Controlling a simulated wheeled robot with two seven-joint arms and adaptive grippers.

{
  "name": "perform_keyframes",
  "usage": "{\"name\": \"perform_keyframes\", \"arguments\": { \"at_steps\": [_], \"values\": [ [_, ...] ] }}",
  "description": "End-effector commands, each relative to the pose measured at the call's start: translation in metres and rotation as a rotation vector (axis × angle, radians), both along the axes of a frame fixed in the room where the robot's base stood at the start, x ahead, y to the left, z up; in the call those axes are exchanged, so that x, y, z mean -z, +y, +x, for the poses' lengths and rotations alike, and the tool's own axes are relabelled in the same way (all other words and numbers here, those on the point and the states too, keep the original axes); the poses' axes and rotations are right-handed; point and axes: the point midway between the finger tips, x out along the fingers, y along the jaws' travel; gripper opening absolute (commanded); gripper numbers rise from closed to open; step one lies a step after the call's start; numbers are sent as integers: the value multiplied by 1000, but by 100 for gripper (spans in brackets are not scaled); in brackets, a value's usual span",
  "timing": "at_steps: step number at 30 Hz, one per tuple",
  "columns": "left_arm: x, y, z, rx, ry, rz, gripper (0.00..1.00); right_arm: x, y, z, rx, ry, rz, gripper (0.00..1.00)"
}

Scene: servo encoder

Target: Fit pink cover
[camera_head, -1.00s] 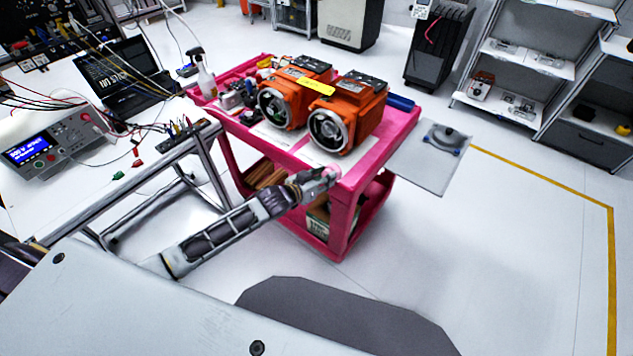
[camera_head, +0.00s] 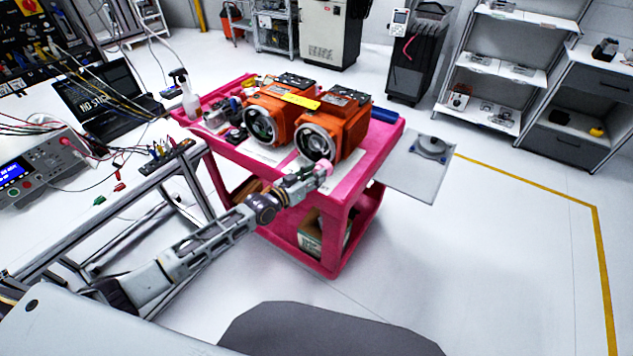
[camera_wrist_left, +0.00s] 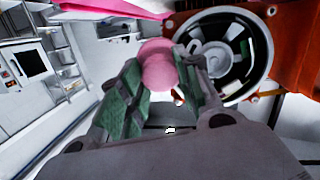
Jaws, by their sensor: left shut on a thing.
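Two orange servo motors stand side by side on the pink cart (camera_head: 360,185), a left one (camera_head: 275,115) and a right one (camera_head: 340,122). Each has a round, open grey end facing me. My left gripper (camera_head: 312,180) is in front of the right motor, near the cart's front edge. It is shut on the pink cover (camera_head: 322,170). In the left wrist view the pink cover (camera_wrist_left: 158,66) sits between the green finger pads, and the motor's round end (camera_wrist_left: 228,55) is just right of it. The cover appears apart from the motor. My right gripper is not in view.
A workbench with a power supply (camera_head: 35,165), laptop (camera_head: 105,100) and cables is at the left. A grey plate (camera_head: 415,175) juts from the cart's right side. A spray bottle (camera_head: 188,95) stands at the cart's far left. Open floor lies to the right.

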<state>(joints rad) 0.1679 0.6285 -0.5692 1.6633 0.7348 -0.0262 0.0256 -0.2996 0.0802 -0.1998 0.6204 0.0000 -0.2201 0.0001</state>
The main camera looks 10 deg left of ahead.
Motion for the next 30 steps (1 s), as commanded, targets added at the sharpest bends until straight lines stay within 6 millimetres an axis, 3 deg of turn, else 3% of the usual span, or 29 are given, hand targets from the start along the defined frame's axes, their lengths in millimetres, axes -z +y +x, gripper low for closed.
{"name": "perform_keyframes", "arguments": {
  "at_steps": [15,30],
  "values": [
    [-14,62,13,-141,-98,-52,3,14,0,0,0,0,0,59],
    [-17,74,13,-168,-111,-53,3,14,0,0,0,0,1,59]
  ]
}}
